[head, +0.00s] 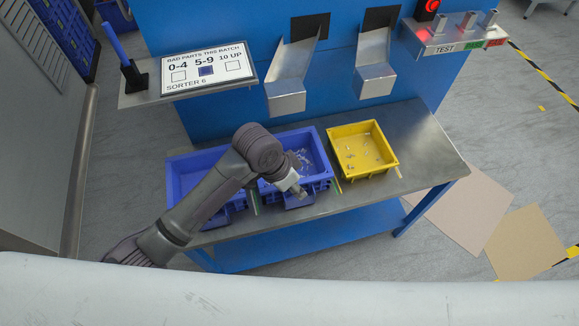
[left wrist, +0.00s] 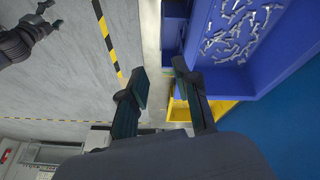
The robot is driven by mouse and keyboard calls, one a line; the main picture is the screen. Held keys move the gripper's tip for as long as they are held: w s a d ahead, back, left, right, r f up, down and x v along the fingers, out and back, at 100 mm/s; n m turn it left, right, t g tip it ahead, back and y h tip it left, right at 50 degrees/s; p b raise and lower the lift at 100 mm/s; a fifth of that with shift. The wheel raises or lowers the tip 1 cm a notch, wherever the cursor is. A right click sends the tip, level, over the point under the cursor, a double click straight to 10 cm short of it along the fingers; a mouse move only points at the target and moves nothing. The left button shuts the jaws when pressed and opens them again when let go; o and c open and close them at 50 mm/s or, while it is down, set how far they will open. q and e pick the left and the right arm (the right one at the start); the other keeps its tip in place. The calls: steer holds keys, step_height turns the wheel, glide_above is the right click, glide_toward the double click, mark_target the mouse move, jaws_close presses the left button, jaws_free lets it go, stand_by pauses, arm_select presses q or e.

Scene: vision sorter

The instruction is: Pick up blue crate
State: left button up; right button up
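A blue crate (head: 319,150) holding small metal parts stands mid-table in the head view. It fills the upper right of the left wrist view (left wrist: 230,78). A second blue crate (head: 190,170) stands to its left and looks empty where visible; my left arm partly covers both. My left gripper (head: 298,190) is at the front edge of the middle crate, by its front handle. In the left wrist view its fingers (left wrist: 160,72) are apart with nothing between them. My right gripper (left wrist: 48,18) shows only in the left wrist view, fingers apart, empty, away from the crates.
A yellow crate (head: 388,152) with a few parts stands right of the middle blue crate. The metal table (head: 425,150) is bare at its right end. Two metal chutes (head: 287,95) hang above the crates. A sign (head: 207,72) reads 0-4, 5-9, 10 UP. Cardboard sheets (head: 525,245) lie on the floor.

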arm_select(q)
steer(key=w+a+r+m+g+y, duration=0.1)
steer(key=w+r+m+y, duration=0.2)
steer(key=w+r+m, duration=0.15)
steer(key=shift+n, duration=0.35)
steer(key=f, duration=0.4)
steer(key=d+f, duration=0.1)
steer(key=f, duration=0.3)
steer(key=d+f, duration=0.1)
steer(key=f, duration=0.3)
steer(key=shift+s+f+b, duration=0.1)
steer(key=shift+f+b, duration=0.2)
steer(key=shift+b, duration=0.05)
jaws_close()
steer(key=shift+r, duration=0.1)
